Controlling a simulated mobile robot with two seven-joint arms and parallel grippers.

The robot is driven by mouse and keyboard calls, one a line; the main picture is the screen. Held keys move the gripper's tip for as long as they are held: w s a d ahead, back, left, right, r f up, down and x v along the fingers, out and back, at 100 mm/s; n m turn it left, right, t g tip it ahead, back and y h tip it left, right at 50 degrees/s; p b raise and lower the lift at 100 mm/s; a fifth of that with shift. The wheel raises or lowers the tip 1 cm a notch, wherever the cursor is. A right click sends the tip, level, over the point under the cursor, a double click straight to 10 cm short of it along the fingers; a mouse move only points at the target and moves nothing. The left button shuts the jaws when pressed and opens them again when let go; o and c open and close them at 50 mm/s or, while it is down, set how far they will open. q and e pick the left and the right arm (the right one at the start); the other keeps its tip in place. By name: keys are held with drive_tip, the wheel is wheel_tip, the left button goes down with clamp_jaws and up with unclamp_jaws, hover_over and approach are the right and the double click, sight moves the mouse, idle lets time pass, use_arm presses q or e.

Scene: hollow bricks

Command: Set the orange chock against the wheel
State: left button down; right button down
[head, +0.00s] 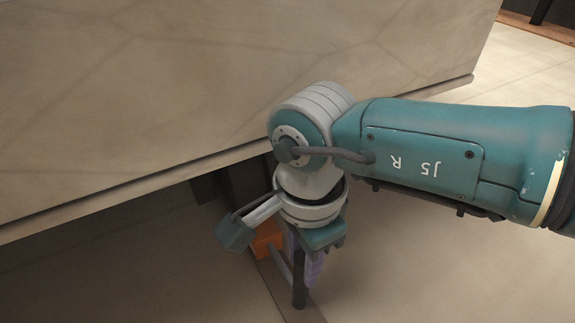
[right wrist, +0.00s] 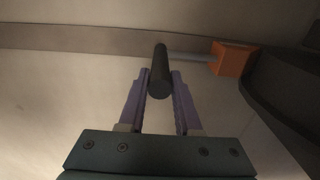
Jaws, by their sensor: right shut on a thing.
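The orange chock (head: 266,241) is partly hidden behind my right wrist in the head view. In the right wrist view the chock (right wrist: 233,59) sits at the upper right, on the end of a grey rod that leads to a black handle (right wrist: 159,72). My right gripper (right wrist: 160,83) has its purple fingers shut on this handle; in the head view the gripper (head: 304,268) points down. A dark curved shape (right wrist: 285,98), apparently the wheel, is right beside the chock; I cannot tell whether they touch. My left gripper is not in view.
A large beige body (head: 200,90) with a lower edge overhangs the floor, close to my right wrist. Dark parts (head: 248,188) stand in shadow beneath it. A brown strip (right wrist: 80,38) crosses the floor. The pale floor (head: 430,270) at the right is clear.

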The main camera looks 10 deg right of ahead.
drive_tip(key=shift+w+f, duration=0.1)
drive_tip(key=shift+f, duration=0.2)
drive_tip(key=c, duration=1)
unclamp_jaws()
drive_tip(key=shift+c, duration=0.2)
drive_tip(key=o, duration=1)
drive_tip(key=shift+r, duration=0.1)
drive_tip(key=shift+o, duration=0.2)
